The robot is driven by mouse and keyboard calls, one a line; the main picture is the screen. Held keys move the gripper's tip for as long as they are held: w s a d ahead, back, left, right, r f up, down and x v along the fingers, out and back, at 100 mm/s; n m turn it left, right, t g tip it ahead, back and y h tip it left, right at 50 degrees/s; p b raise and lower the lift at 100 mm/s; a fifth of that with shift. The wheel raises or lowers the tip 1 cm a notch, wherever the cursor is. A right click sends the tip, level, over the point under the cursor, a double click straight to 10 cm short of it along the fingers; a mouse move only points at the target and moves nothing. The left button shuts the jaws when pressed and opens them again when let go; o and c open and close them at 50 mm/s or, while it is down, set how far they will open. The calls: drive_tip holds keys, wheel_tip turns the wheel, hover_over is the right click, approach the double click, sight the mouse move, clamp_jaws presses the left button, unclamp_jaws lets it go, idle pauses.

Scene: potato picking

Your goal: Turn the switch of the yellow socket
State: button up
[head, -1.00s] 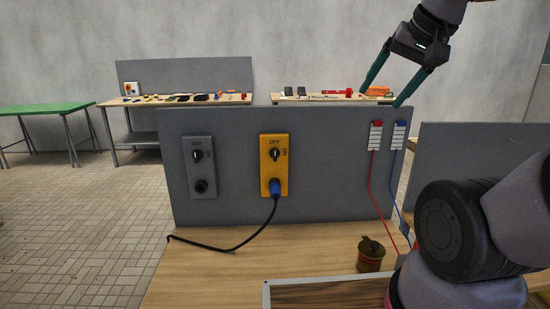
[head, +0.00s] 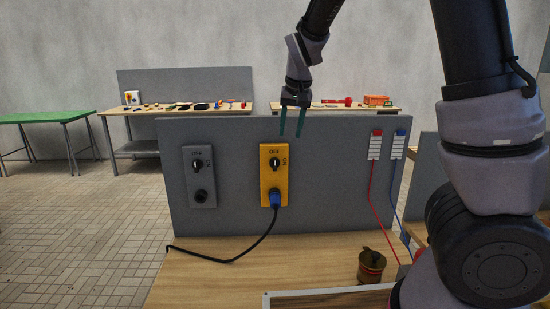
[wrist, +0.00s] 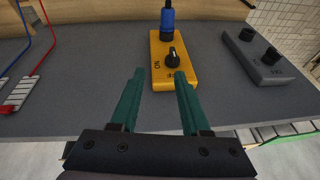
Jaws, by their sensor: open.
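The yellow socket (head: 274,185) is mounted on the upright grey panel, with OFF above its black switch and ON to the switch's right. The black switch (head: 275,162) sits in its upper part. A blue plug (head: 275,199) with a black cable is in its lower end. My gripper (head: 291,136) is open and empty, pointing down near the panel's top edge, close to the socket's upper right. In the wrist view, the green fingers (wrist: 156,78) reach toward the socket's OFF end, and the switch (wrist: 172,58) shows just beyond the fingertips, apart from them.
A grey socket (head: 199,178) with its own switch is left of the yellow one. Red (head: 375,145) and blue (head: 398,145) connectors with wires hang at the panel's right. A brown pot (head: 371,266) stands on the wooden table (head: 205,275). The panel (head: 325,180) is bare between.

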drive_tip(key=n+h, duration=0.1)
approach(275, 159)
drive_tip(key=s+r, duration=0.2)
drive_tip(key=shift+t, duration=0.4)
drive_tip(key=x, duration=1.1)
drive_tip(key=shift+w+f, duration=0.1)
clamp_jaws()
